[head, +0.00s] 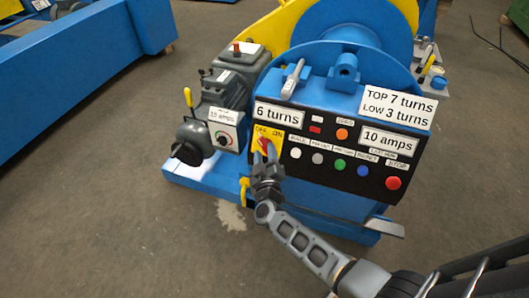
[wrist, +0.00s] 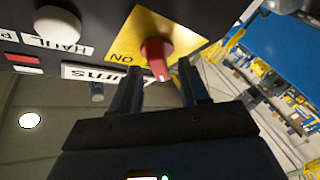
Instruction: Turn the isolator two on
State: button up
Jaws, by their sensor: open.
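A red rotary switch knob (head: 266,143) sits on a yellow plate (head: 259,133) marked OFF and ON, at the left of the black control panel. In the wrist view the red knob (wrist: 156,55) stands out from the yellow plate (wrist: 126,42), with the word ON to its lower left. Its handle end with a pale mark points down in that picture. My gripper (head: 267,162) is in front of the plate. In the wrist view my gripper (wrist: 160,84) is open, its fingers either side of the knob's end. I cannot tell whether they touch it. No "isolator two" label is readable.
A grey box (head: 223,130) with another small red knob stands left of the panel. A row of push buttons (head: 340,165) and a red stop button (head: 393,183) lie right of the yellow plate. A yellow lever (head: 244,190) hangs below. The floor in front is clear.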

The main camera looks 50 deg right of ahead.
jog(key=shift+x, duration=0.8)
jog(key=shift+c, duration=0.4)
grip_shut()
